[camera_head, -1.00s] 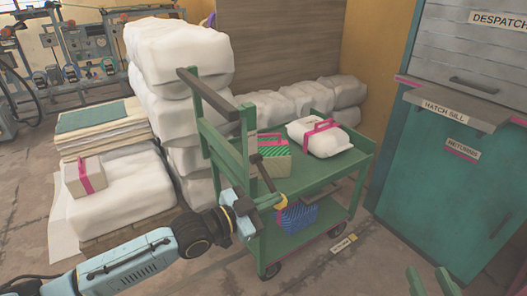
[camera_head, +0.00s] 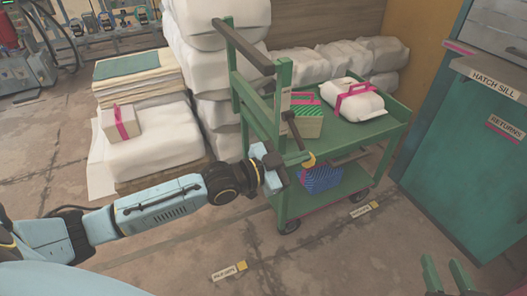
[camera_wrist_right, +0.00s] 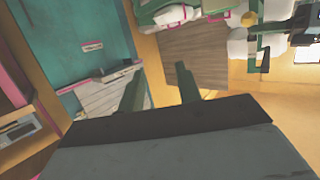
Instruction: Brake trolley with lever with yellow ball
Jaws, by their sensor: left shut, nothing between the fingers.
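The green trolley (camera_head: 345,131) stands at the middle right of the head view. A dark lever (camera_head: 296,134) slopes down on its near-left side and ends in a yellow ball (camera_head: 309,160). My left gripper (camera_head: 294,162) is shut and empty, just left of the yellow ball. Its tips are touching or very close to the ball; I cannot tell which. My right gripper (camera_head: 446,276) shows only its green fingers at the bottom right of the head view. In the right wrist view its two fingers (camera_wrist_right: 159,88) are apart with nothing between them.
A strapped white bundle (camera_head: 359,103) and a striped box (camera_head: 307,122) ride on the trolley's top; a blue box (camera_head: 321,178) sits below. White sacks (camera_head: 215,70) stand close behind its left side. The teal returns cabinet (camera_head: 470,150) is at the right.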

